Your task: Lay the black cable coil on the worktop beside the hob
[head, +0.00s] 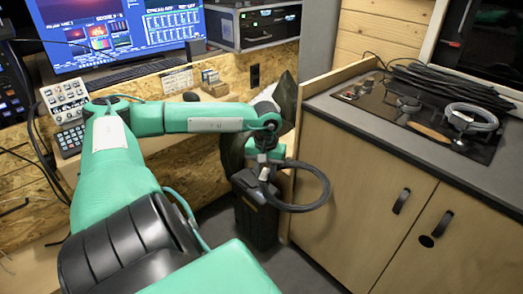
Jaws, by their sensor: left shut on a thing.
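The black cable coil (327,187) is a dark ring held by my left gripper (264,173), which is shut on its left side. The coil is in the air in front of the left end of the wooden cabinet, left of the worktop in the picture. The grey worktop (366,127) runs along the top of the cabinet. The black hob (400,118) is set into it, with a strip of bare worktop along its near edge. My right gripper is not in view.
A raised wooden edge (338,75) borders the worktop's left end. A dark bin (255,222) stands below my gripper. A desk with a monitor (118,30) is at left.

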